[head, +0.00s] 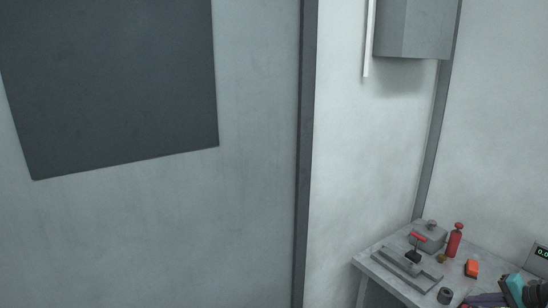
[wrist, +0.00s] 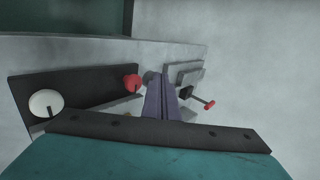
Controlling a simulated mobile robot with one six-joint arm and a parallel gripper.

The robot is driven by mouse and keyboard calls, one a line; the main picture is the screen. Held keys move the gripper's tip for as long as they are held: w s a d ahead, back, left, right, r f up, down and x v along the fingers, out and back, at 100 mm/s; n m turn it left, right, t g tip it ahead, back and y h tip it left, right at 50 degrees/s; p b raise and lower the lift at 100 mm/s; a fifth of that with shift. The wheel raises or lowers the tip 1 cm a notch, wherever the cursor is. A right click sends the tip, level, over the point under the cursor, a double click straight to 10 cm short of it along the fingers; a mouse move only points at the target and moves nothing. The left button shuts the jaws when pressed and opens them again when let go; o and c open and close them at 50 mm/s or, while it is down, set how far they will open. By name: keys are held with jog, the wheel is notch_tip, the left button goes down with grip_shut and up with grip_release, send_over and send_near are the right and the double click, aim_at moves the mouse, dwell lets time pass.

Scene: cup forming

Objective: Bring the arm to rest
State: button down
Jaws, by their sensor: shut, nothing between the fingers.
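My gripper (wrist: 161,84) shows in the middle of the wrist view. Its two long purple-grey fingers lie side by side, shut, with nothing between them. The dark mounting bar and teal body of my gripper fill the lower part of that view. In the head view, a teal part of my arm shows at the bottom right corner, over the near end of the workbench (head: 373,263). The frame edge cuts it off.
A digital display (head: 541,252) stands at right. A grey wall box (head: 412,30) hangs above.

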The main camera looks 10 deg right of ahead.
jog(key=w+a+f+n+g+y, duration=0.1)
jog(key=w+a+f+y, duration=0.1)
jog(key=w+a+f, duration=0.5)
jog(key=w+a+f+n+g+y, duration=0.1)
jog(key=w+a+f+n, duration=0.2)
jog(key=a, duration=0.8)
jog(key=a+f+n+g, duration=0.1)
jog(key=a+f+g, duration=0.1)
jog(key=a+f, duration=0.45)
jog(key=s+a+f+g+y+b, duration=0.1)
jog(key=a+f+g, duration=0.15)
jog(key=a, duration=0.75)
jog(key=a+f+n+g, duration=0.1)
jog(key=a+f, duration=0.5)
jog(key=a, duration=0.2)
jog(key=s+a+f+n+g+h, duration=0.3)
jog(key=s+a+f+g, duration=0.2)
jog(key=s+a+f, duration=0.9)
jog(key=s+a+f+n+g+h, duration=0.2)
jog(key=s+a, duration=0.1)
jog(key=s, duration=0.9)
jog(key=s+d+f+n+h, duration=0.1)
jog(key=s+d+n+h, duration=0.1)
jog(key=d, duration=0.3)
jog(key=shift+s+h+b, duration=0.4)
jog(key=shift+s+h, duration=0.15)
jog(key=shift+h, duration=0.05)
